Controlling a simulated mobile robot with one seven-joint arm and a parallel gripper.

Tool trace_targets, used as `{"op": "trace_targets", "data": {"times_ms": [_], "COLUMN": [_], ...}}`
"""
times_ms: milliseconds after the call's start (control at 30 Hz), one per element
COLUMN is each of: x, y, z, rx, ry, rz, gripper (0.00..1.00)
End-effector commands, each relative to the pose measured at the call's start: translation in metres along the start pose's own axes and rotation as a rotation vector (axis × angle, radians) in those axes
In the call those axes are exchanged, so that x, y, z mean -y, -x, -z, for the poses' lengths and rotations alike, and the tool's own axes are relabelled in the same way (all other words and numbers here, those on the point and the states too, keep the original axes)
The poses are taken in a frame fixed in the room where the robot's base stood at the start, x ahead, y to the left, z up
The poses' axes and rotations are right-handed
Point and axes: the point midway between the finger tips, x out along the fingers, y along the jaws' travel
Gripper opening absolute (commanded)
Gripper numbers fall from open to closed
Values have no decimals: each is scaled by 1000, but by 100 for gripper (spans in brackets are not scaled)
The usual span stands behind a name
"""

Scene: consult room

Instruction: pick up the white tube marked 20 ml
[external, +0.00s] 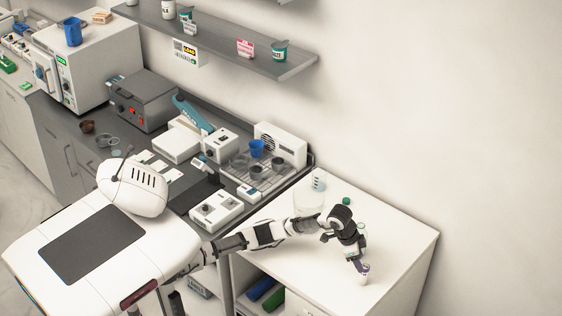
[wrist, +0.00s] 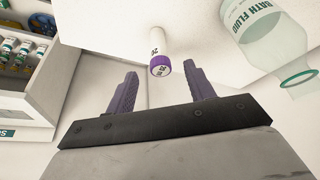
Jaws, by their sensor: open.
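The white tube (wrist: 156,42) has a purple cap and a dark "20" marking on its side in the wrist view. It stands on the white cabinet top, and in the external view it shows as a small white shape (external: 363,279) just below my gripper (external: 360,265). In the wrist view my gripper (wrist: 160,70) is open, with its two purple-grey fingers apart. The cap appears in the gap between the fingertips, and the tube body extends beyond them. I cannot tell whether either finger touches the tube.
A clear bottle labelled "BATH FLUID" (wrist: 268,30) stands to the right in the wrist view. A white box with several small vials (wrist: 22,95) is at the left. In the external view, the white cabinet top (external: 400,245) is bare right of my gripper. A green cap (external: 347,200) lies behind.

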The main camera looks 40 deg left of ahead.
Motion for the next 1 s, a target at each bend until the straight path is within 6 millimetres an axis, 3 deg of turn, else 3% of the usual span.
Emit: {"op": "trace_targets", "data": {"times_ms": [133, 433, 700, 1000], "x": [1, 1, -1, -1], "y": [-26, -51, -89, -95], "z": [0, 1, -1, -1], "rx": [0, -3, -2, -5], "ry": [1, 1, 1, 1], "rz": [1, 1, 1, 0], "gripper": [53, 53, 53, 53]}}
